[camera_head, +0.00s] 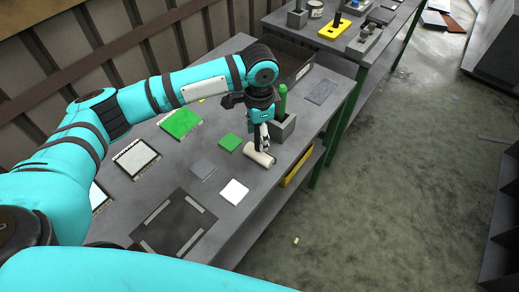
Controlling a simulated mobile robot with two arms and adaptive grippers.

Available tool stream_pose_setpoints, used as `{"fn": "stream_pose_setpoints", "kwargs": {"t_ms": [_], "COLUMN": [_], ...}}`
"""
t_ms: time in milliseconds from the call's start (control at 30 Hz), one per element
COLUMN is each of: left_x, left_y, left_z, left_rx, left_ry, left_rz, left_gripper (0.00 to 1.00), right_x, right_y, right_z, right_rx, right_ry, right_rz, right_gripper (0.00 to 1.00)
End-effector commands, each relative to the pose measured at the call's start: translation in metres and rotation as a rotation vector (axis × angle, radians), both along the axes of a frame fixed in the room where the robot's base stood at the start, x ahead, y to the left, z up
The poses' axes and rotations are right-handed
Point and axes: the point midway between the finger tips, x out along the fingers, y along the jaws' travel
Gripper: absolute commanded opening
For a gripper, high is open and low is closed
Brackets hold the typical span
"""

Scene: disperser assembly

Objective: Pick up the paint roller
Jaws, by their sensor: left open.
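The paint roller (259,155) shows as a cream-white cylinder lying on the grey workbench (222,211), near the bench's front edge. My left gripper (264,143) points down right over the roller, with its fingers at or just above it. It is open. I cannot tell whether the fingers touch the roller, and they hide part of it. A grey holder (285,126) with a green-handled tool (283,98) stands just behind and right of the gripper. My right gripper is not in view.
Green boards (181,123), a small green square (230,142) and a white square (234,191) lie on the bench. A dark mat (174,224) lies at the near end. A second table (350,60) stands behind. The floor at right is mostly clear.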

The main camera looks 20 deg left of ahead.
Motion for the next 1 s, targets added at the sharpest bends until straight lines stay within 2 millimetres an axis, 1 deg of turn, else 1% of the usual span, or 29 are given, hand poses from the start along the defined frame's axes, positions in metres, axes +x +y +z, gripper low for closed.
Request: {"fn": "stream_pose_setpoints", "kwargs": {"t_ms": [33,67,100,200,333,500,567,900,933,1000], "left_x": [0.000,0.001,0.001,0.001,0.001,0.001,0.001,0.001,0.001,0.001], "left_y": [0.001,0.001,0.001,0.001,0.001,0.001,0.001,0.001,0.001,0.001], "left_z": [-0.006,-0.011,-0.018,-0.030,-0.036,-0.036,-0.036,-0.036,-0.036,-0.036], "left_rx": [0.003,0.003,0.002,0.002,0.003,0.002,0.002,0.002,0.002,0.002], "left_ry": [0.004,0.003,0.004,0.001,0.000,-0.001,-0.001,-0.001,-0.001,-0.001], "left_rz": [0.002,0.002,0.002,0.001,0.000,0.000,0.000,0.000,0.000,0.000], "left_gripper": [0.53,0.53,0.53,0.53,0.53,0.53,0.47,0.02,0.00,0.00], "right_x": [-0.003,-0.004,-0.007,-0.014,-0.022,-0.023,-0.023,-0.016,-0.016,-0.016], "right_y": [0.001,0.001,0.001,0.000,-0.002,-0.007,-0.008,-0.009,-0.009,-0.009], "right_z": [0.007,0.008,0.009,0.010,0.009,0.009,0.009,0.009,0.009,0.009], "right_rx": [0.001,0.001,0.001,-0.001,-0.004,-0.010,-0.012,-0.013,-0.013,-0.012], "right_ry": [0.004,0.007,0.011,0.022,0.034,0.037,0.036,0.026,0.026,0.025], "right_rz": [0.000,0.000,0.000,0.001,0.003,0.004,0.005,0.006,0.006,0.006], "right_gripper": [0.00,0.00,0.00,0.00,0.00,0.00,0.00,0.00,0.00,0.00]}}
